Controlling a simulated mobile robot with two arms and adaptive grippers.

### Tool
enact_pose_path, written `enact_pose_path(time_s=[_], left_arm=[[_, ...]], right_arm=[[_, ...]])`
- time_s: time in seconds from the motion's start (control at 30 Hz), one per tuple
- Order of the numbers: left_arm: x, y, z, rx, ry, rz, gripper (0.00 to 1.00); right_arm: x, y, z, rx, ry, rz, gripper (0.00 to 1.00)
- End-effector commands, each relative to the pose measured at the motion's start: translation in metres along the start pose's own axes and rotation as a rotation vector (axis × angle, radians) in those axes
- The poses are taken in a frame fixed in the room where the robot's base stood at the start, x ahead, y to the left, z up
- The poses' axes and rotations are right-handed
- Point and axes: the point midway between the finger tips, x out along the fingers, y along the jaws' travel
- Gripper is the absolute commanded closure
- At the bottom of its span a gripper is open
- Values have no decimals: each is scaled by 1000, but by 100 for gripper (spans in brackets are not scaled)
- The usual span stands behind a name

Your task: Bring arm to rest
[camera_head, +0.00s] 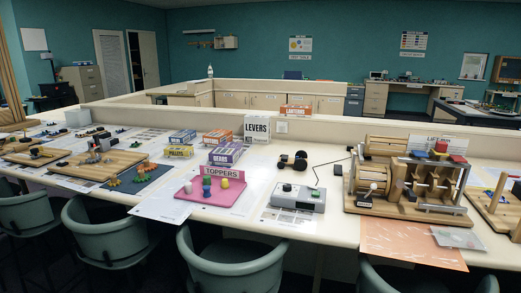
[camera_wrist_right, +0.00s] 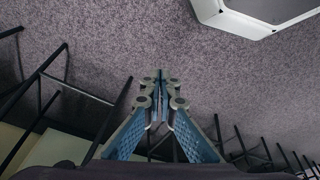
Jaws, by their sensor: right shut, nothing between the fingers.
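My right gripper (camera_wrist_right: 160,82) shows in the right wrist view with its blue fingers drawn together, shut and empty. It points over grey speckled carpet (camera_wrist_right: 150,40), and nothing touches its fingertips. Neither of my grippers shows in the head view, and my left gripper is in no view.
A long white table (camera_head: 335,152) holds a wooden lever machine (camera_head: 400,206), a grey control box (camera_head: 298,197), a pink Toppers tray (camera_head: 240,189) and several small boxes. Green chairs (camera_head: 230,262) line its near side. Dark thin legs (camera_wrist_right: 45,75) stand left of the right gripper; open carpet lies ahead.

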Motion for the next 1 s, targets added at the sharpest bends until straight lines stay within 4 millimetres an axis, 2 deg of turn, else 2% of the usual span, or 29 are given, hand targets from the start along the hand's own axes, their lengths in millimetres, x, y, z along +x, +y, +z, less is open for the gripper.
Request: enact_pose_path(time_s=[0.03, 0.1, 0.3, 0.5, 0.6, 0.77, 1.0], left_arm=[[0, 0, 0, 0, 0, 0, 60], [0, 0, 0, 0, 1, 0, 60], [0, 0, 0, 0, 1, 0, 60], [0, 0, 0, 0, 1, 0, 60], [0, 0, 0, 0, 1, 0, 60], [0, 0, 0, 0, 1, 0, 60], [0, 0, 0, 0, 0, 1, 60]], right_arm=[[21, -1, 17, -2, -19, -1, 100], [45, -2, 38, -5, -32, -3, 100], [102, -6, 108, -15, -71, -7, 100], [131, -6, 177, -23, -104, -10, 100], [136, -6, 199, -26, -113, -10, 100], [139, -6, 217, -28, -119, -11, 100], [139, -6, 217, -28, -119, -11, 100]])
